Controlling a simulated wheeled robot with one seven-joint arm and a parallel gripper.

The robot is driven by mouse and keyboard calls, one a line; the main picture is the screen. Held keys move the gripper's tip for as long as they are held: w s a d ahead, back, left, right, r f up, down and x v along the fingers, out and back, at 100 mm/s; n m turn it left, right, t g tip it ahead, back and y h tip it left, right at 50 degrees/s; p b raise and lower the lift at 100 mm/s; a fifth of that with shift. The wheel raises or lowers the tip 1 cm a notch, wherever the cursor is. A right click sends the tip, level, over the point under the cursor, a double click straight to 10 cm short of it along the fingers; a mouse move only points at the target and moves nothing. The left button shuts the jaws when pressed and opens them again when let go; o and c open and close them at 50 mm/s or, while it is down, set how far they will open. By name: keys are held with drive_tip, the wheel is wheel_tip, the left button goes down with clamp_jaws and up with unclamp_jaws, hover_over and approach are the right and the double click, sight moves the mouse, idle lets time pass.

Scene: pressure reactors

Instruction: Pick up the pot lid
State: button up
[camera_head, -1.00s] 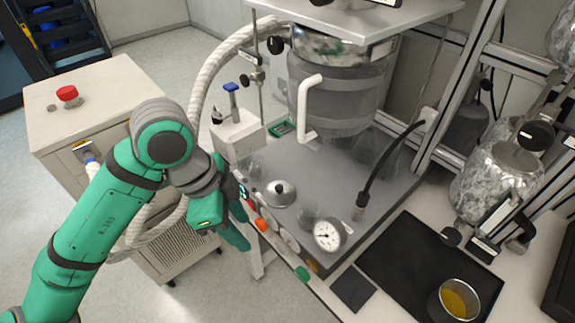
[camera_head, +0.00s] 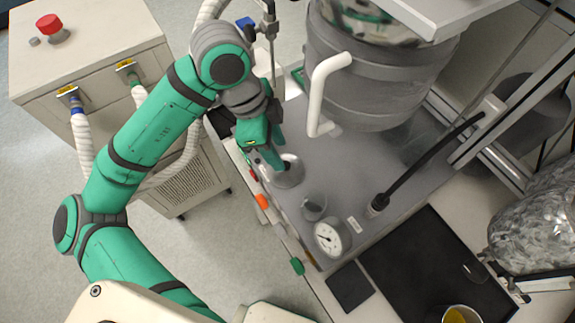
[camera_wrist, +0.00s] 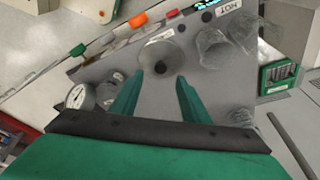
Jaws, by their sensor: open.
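The pot lid (camera_head: 291,178) is a round silvery metal lid with a dark knob, lying on the grey reactor base plate. In the wrist view the lid (camera_wrist: 162,58) is just beyond the fingertips, with its knob between their lines. My gripper (camera_head: 277,160) is open and comes in from the upper left, over the lid's left side, and hides part of it. I cannot tell whether a fingertip touches the lid.
A large jacketed vessel (camera_head: 355,85) with a white handle (camera_head: 322,95) stands behind the lid. A small glass (camera_head: 314,208) and a round gauge (camera_head: 331,238) are close in front. A black cable probe (camera_head: 378,203) stands to the right. A black mat (camera_head: 420,265) lies farther right.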

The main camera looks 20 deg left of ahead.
sight(293, 174)
drive_tip(key=shift+s+f, duration=0.15)
drive_tip(key=shift+f, duration=0.35)
drive_tip(key=shift+x, duration=2.4)
drive_tip(key=shift+c, duration=0.7)
clamp_jaws()
